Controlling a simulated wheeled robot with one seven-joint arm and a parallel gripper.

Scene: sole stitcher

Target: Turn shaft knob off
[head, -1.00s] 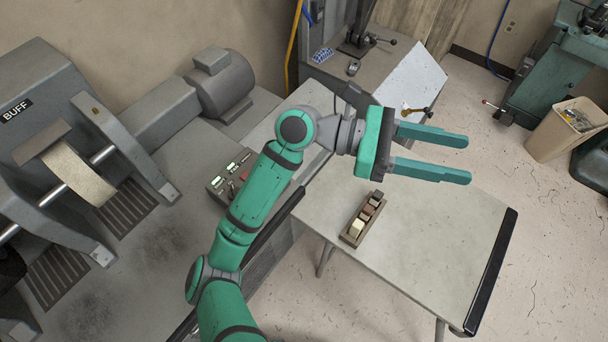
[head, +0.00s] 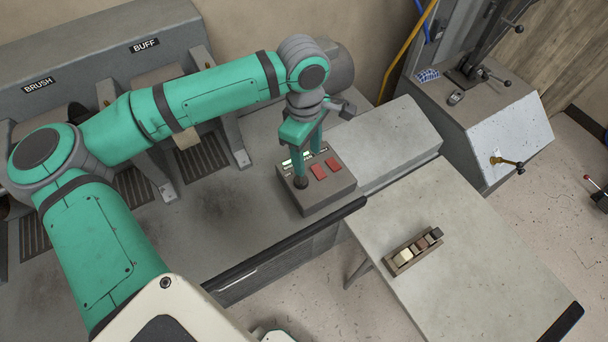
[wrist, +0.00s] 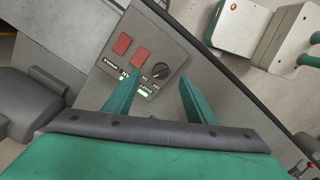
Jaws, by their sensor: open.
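The control box (head: 325,190) sits on the grey bench under my gripper (head: 308,166). In the wrist view the black round knob (wrist: 160,71) is on the box's panel (wrist: 177,48), with a light pointer mark on it. My gripper (wrist: 160,79) is open and points down at the panel. Its two teal fingers lie on either side of the knob in this view. I cannot tell whether either finger touches it. In the head view the fingers partly cover the knob's corner of the box.
Two red switches (head: 326,169) and small lit green displays (wrist: 146,91) share the panel with the knob. The BUFF and BRUSH machine (head: 90,60) stands behind my arm. A side table (head: 470,250) holds a small tray of blocks (head: 413,252); its surface is otherwise clear.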

